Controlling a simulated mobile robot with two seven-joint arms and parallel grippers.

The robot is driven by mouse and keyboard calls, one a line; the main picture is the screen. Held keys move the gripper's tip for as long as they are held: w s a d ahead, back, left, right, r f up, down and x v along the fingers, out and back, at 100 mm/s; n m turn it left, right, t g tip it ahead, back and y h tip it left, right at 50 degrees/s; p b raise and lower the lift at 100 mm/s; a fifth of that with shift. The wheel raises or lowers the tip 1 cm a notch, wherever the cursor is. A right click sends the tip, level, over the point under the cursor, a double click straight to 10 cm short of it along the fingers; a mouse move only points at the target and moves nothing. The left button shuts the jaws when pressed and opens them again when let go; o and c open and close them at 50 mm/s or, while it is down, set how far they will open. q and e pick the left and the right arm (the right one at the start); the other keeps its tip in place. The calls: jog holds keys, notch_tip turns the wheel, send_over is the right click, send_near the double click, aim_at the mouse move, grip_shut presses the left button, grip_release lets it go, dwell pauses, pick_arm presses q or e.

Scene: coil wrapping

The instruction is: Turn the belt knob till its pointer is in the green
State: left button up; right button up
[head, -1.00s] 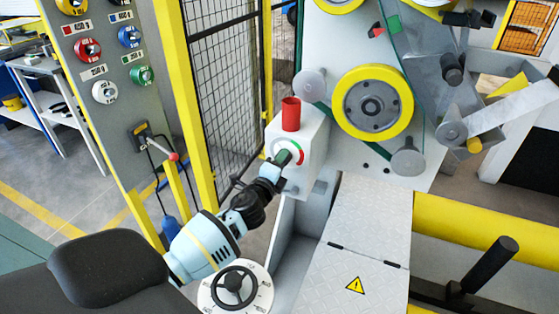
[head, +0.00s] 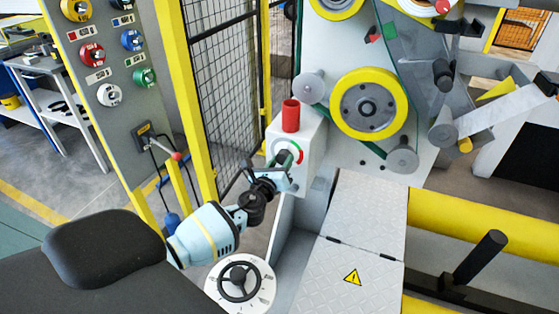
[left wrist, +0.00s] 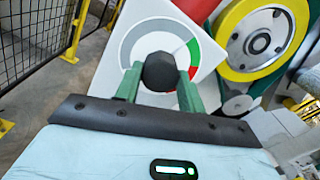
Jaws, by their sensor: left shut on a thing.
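The belt knob (left wrist: 163,71) is a dark, faceted knob in the middle of a round dial (left wrist: 136,45) in the left wrist view. The dial face has a grey arc, then green at the upper right and red at the lower right. A thin pointer line runs up and right from the knob, close to where grey meets green; I cannot tell exactly which side. My left gripper (left wrist: 160,88) is shut on the knob, a green finger on each side. In the head view, my left gripper (head: 284,160) reaches the dial and hides the knob. My right gripper is out of view.
The dial sits on a white box (head: 313,138) with a red cylinder (head: 291,115) on top. A yellow-rimmed wheel (head: 369,105) is just right of it. A mesh fence (head: 225,90) and a button panel (head: 115,25) stand left. A handwheel (head: 240,282) is below my arm.

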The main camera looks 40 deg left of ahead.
pick_arm(q)
jog(key=m+p, duration=0.1)
jog(key=m, duration=0.2)
jog(key=shift+r, duration=0.1)
jog(key=shift+m, duration=0.9)
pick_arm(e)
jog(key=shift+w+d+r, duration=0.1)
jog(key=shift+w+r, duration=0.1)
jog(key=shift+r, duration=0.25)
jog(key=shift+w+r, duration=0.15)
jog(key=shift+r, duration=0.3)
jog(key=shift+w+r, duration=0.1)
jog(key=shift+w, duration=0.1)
pick_arm(q)
jog(key=o, duration=1)
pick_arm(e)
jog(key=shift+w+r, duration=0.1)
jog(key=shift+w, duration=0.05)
pick_arm(q)
jog(key=shift+s+p, duration=0.15)
jog(key=shift+p, duration=0.15)
jog(key=shift+s+d, duration=0.1)
jog(key=shift+s, duration=0.15)
jog(key=p+v, duration=0.1)
jog(key=v, duration=0.6)
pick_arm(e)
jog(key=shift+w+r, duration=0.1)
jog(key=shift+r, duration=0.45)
